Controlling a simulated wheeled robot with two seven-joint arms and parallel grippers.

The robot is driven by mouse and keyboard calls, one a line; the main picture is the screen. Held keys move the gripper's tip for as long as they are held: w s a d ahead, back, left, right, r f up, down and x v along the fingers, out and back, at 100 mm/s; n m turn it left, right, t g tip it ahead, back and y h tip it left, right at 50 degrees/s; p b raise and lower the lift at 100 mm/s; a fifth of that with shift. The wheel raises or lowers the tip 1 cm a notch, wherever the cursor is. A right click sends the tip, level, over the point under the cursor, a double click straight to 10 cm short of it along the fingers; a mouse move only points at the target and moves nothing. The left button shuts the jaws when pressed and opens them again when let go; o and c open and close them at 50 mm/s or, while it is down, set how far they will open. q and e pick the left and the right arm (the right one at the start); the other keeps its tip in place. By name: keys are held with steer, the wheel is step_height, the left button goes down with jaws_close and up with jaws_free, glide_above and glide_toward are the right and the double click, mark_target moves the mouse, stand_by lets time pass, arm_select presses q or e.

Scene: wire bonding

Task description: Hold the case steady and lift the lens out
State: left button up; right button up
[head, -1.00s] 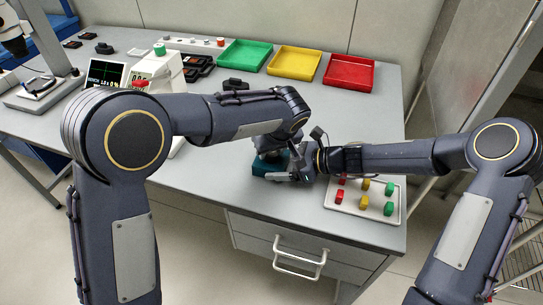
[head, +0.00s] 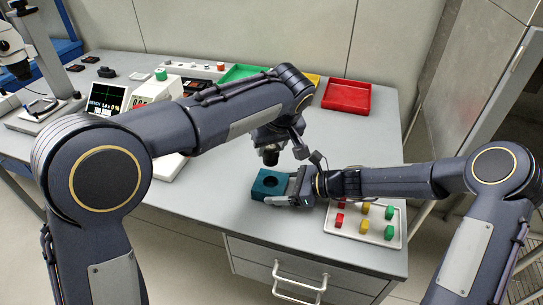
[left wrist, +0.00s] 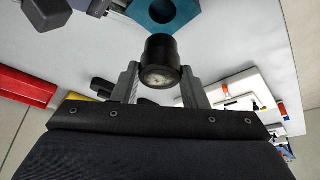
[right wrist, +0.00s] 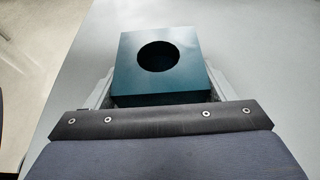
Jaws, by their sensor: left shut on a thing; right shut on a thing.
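The case is a teal block (head: 268,184) with a round hole in its top, flat on the table near its front edge. It fills the right wrist view (right wrist: 130,75), and the hole looks dark and empty. My right gripper (head: 290,190) is shut on the case from its right side; its fingers (right wrist: 160,88) lie along two sides. The lens, a short black cylinder (head: 270,154), is in the air just above the case. My left gripper (left wrist: 160,80) is shut on the lens (left wrist: 160,50), whose pale glass end faces the left wrist camera.
A white tray (head: 338,230) with several red, yellow and green pieces lies right of the case. Green (head: 240,73) and red bins (head: 347,96) stand at the back. A white instrument (head: 160,92) stands left, partly behind my left arm.

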steer(key=o, duration=1.1)
steer(key=shift+c, duration=0.2)
steer(key=v, duration=1.1)
steer(key=shift+d+r, duration=0.15)
steer(key=shift+d, duration=0.1)
steer(key=shift+s+d, duration=0.1)
steer(key=shift+d, duration=0.1)
